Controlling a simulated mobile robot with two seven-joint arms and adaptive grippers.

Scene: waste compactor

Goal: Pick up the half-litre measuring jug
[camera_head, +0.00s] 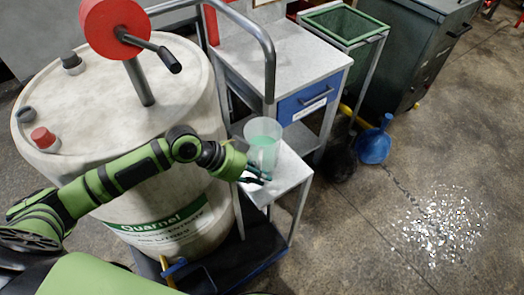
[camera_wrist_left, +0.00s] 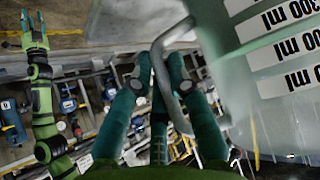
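The half-litre measuring jug (camera_head: 263,143) is translucent and pale green. It stands upright near the back of a small white side table (camera_head: 288,172). In the left wrist view the jug (camera_wrist_left: 275,85) fills the right side, with ml marks and a grey handle (camera_wrist_left: 157,62). My left gripper (camera_head: 262,175) is beside the jug, at its near side. Its teal fingers (camera_wrist_left: 160,62) are apart, with the handle across the gap between them; contact is unclear. My right gripper (camera_wrist_left: 33,22) shows small in the left wrist view, fingers apart and empty.
A metal rail (camera_head: 268,60) rises behind the jug. Shards (camera_head: 445,222) lie on open floor.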

